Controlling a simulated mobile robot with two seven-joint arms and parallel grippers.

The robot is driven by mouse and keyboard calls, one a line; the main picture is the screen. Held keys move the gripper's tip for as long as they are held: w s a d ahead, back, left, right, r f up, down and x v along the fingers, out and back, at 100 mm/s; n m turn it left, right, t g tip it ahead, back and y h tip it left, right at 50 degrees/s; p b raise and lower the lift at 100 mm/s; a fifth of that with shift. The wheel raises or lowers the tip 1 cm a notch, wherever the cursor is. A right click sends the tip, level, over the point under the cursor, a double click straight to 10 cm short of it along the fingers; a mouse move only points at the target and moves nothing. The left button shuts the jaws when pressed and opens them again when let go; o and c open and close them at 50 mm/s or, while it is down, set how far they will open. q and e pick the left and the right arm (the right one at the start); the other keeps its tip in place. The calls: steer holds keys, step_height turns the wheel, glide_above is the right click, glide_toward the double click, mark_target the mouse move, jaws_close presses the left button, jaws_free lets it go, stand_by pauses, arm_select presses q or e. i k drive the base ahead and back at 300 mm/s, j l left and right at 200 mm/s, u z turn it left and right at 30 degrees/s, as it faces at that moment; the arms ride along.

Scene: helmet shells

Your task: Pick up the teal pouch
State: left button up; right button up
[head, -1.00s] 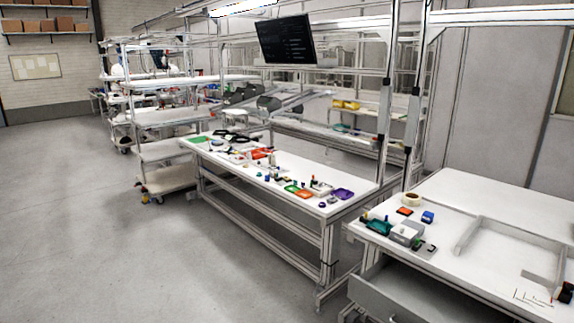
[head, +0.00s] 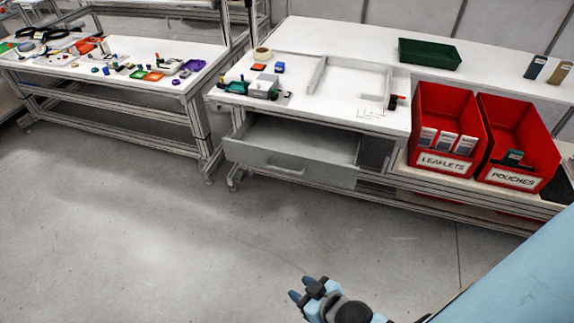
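A small dark teal-green item (head: 513,158), which looks like the pouch, sits low in the red bin (head: 520,125) labelled POUCHES at the right of the head view. Its lower part is hidden by the bin's front wall. My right gripper (head: 300,288) is at the bottom middle, over the floor, well in front of and to the left of the bin. Its dark fingertips look apart with nothing between them. My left gripper is not in view.
A red LEAFLETS bin (head: 446,122) with white packets stands left of the pouch bin. A green tray (head: 429,53) and two upright packets stand behind. An open drawer (head: 290,150) juts from the bench. Floor (head: 180,240) in front is clear.

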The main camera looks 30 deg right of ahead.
mark_target(512, 157)
steer(key=z, duration=2.55)
steer(key=u, duration=0.55)
steer(key=i+l+u, duration=0.3)
steer(key=u, duration=0.2)
steer(key=i+l+u, duration=0.15)
steer(key=l+u, duration=0.3)
steer(key=i+l+u, duration=0.2)
steer(key=l, duration=0.35)
steer(key=l+u, duration=0.15)
steer(key=l, duration=0.4)
steer(key=i+l, duration=0.1)
steer(key=l, duration=0.45)
steer(key=i+l+u, duration=0.1)
steer(key=l, duration=1)
steer(key=i+l, duration=0.15)
steer(key=l, duration=0.4)
steer(key=u, duration=0.05)
